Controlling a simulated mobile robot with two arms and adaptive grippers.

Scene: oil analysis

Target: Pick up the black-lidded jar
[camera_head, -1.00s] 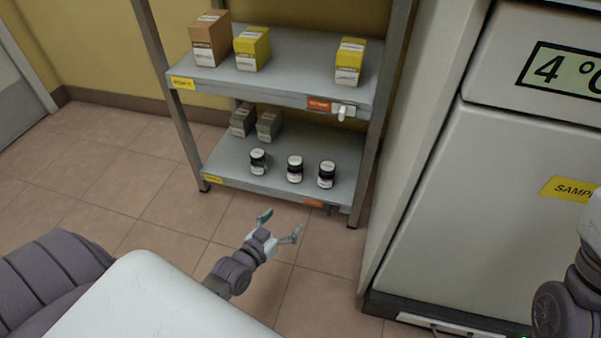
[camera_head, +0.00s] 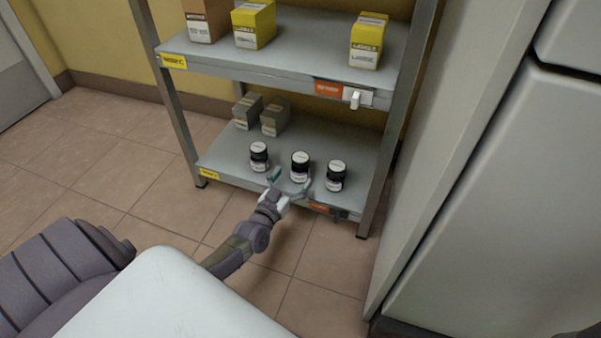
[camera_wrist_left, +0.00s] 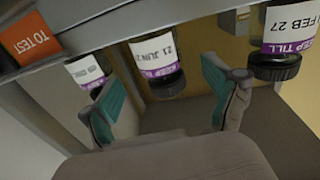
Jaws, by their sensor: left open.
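Three dark jars with black lids and white labels stand in a row near the front of the lower shelf: a left jar (camera_head: 259,157), a middle jar (camera_head: 300,166) and a right jar (camera_head: 336,176). My left gripper (camera_head: 289,182) is open and empty at the shelf's front edge, just in front of the middle jar. In the left wrist view the picture is upside down. The middle jar (camera_wrist_left: 157,62) shows there between the open fingers, beyond the tips. The other jars (camera_wrist_left: 285,38) (camera_wrist_left: 88,70) show outside the fingers. My right gripper is not in view.
The lower shelf (camera_head: 225,155) also holds two grey boxes (camera_head: 261,114) at the back. The upper shelf (camera_head: 300,62) overhangs with an orange box (camera_head: 207,20) and yellow boxes (camera_head: 254,24) (camera_head: 368,40). A rack post (camera_head: 385,130) and a white cabinet (camera_head: 490,190) stand at right.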

